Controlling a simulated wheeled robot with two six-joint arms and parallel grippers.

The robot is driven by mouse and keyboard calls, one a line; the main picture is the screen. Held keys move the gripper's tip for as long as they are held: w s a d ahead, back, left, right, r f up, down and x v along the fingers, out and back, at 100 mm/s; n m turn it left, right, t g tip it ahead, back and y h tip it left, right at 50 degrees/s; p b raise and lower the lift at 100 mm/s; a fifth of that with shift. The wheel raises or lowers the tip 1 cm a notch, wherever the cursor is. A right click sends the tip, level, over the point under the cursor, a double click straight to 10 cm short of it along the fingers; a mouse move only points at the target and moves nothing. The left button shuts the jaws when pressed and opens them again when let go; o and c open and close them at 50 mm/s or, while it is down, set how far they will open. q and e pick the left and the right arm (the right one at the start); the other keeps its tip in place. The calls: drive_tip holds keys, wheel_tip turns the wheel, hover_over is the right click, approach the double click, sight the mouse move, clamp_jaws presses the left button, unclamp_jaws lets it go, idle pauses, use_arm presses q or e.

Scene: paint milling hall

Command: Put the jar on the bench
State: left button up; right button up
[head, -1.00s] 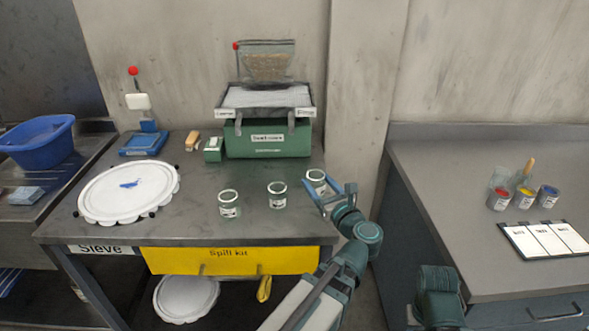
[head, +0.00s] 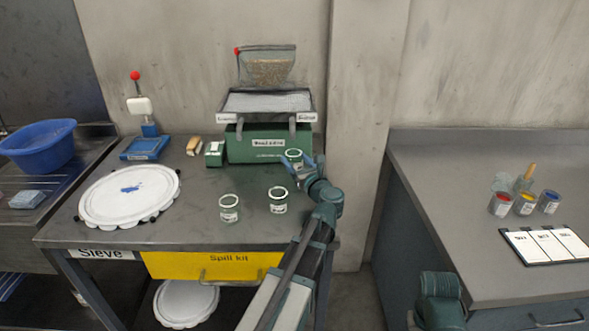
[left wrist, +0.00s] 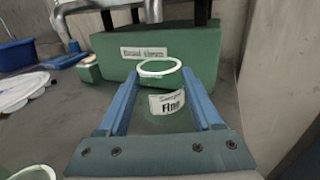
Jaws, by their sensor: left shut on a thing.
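My left gripper (head: 301,162) is shut on a small glass jar (head: 294,155) with a pale green rim, in front of the green machine's base on the sieve bench (head: 180,228). In the left wrist view the jar (left wrist: 167,103) is between the two blue fingers and its label begins "Fin". I cannot tell whether its bottom touches the bench top. Two similar labelled jars, one on the left (head: 229,208) and one on the right (head: 278,201), stand on the bench nearer the front. My right gripper is not in view.
The green machine (head: 268,143) with its sieve tray is behind the held jar. A round white lid (head: 129,193) lies on the left. A yellow spill kit drawer (head: 210,265) is below. The right-hand counter (head: 450,215) holds paint cans (head: 525,203) and a card board (head: 547,245).

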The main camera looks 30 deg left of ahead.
use_arm(q)
drive_tip(key=shift+w+a+f+b, duration=0.15)
drive_tip(key=shift+a+f+b, duration=0.05)
drive_tip(key=shift+f+b, duration=0.7)
drive_tip(key=shift+w+a+f+b, duration=0.1)
drive_tip(key=shift+a+f+b, duration=0.05)
drive_tip(key=shift+f+b, duration=0.75)
drive_tip(key=shift+f, duration=0.2)
drive_tip(key=o, duration=1.3)
drive_tip(key=shift+o, duration=0.2)
drive_tip(key=shift+r, duration=0.15)
drive_tip(key=shift+s+d+r, duration=0.1)
drive_tip(key=shift+r, duration=0.05)
drive_tip(key=v, duration=1.1)
drive_tip(key=shift+s+d, duration=0.2)
drive_tip(key=shift+d, duration=0.1)
